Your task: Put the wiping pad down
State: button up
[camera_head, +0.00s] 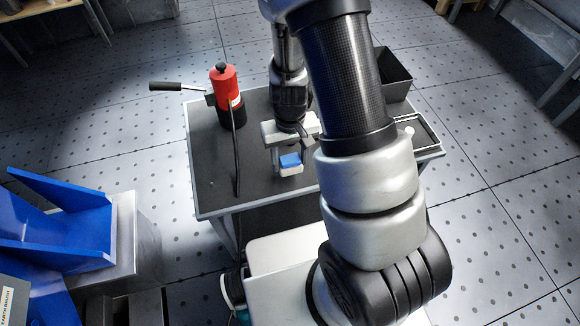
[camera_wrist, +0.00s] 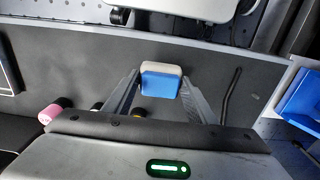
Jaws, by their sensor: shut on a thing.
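The wiping pad (camera_head: 291,161) is a small block, blue with a white layer. It also shows in the wrist view (camera_wrist: 160,84), between the two fingertips. My gripper (camera_head: 287,155) is shut on the pad, with one finger on each side; the fingers also show in the wrist view (camera_wrist: 158,90). The pad is at or just above the dark top of the table (camera_head: 215,175), near its front edge. I cannot tell whether it touches the surface.
A red and black device (camera_head: 228,92) with a side handle and a black cable stands at the table's back left. A black bin (camera_head: 396,76) and a shallow tray (camera_head: 424,134) are at the right, partly behind my arm. Blue bins (camera_head: 60,225) stand apart at left. The table's left part is mostly clear.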

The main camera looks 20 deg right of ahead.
aim_at(290, 166)
jog(key=shift+f+b, duration=0.4)
jog(key=shift+f, duration=1.1)
jog(key=shift+f, duration=0.25)
jog(key=o, duration=1)
jog(key=shift+r, duration=0.1)
jog(key=shift+c, duration=0.2)
jog(key=shift+r, duration=0.1)
